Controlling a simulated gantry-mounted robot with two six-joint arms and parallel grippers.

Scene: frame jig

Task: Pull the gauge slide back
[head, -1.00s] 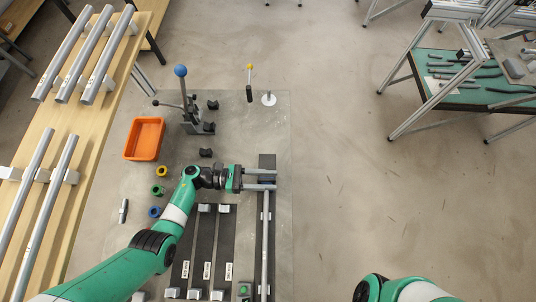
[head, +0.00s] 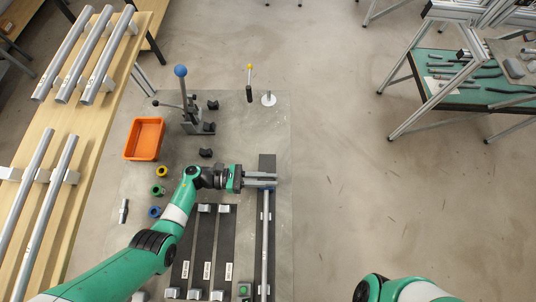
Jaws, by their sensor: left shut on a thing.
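The gauge (head: 266,163) is a dark narrow strip at the right side of the grey plate, running front to back. A long silver tube (head: 265,235) lies along it. The gauge slide (head: 268,181), a small bluish-grey piece, sits at the tube's far end, mostly hidden by my fingers. My left gripper (head: 264,180) reaches in from the left and is shut on the slide, its two fingers pointing right across the strip. My right arm shows only at the bottom edge; its gripper is out of view.
Left of the strip are dark labelled rails (head: 207,250) with silver blocks. Farther back stand an orange bin (head: 145,139), a lever clamp with a blue knob (head: 181,71) and small coloured rings (head: 158,190). The floor right of the plate is clear.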

